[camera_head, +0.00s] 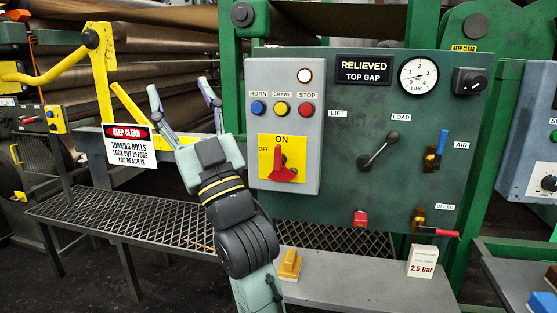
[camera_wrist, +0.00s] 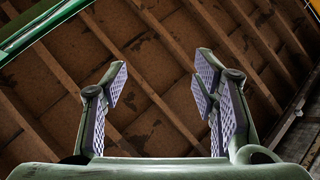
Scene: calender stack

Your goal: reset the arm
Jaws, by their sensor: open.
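My gripper (camera_head: 184,106) is raised in front of the machine, left of the grey switch box (camera_head: 316,140). Its two fingers point up and stand well apart. In the wrist view my gripper (camera_wrist: 165,90) is open with nothing between its pads, and the wooden ceiling (camera_wrist: 150,50) shows beyond it. My arm rises from the bottom middle of the head view and covers part of the grating. My gripper appears apart from the panel controls, though its exact depth is hard to tell.
A green panel (camera_head: 350,210) holds a load lever (camera_head: 379,150), a line gauge (camera_head: 418,76), a blue air handle (camera_head: 436,160) and a red bleed handle (camera_head: 444,233). A keep-clear sign (camera_head: 130,146) and yellow bar (camera_head: 103,85) stand left. A yellow block (camera_head: 290,264) and a 2.5 bar card (camera_head: 422,262) sit on the ledge.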

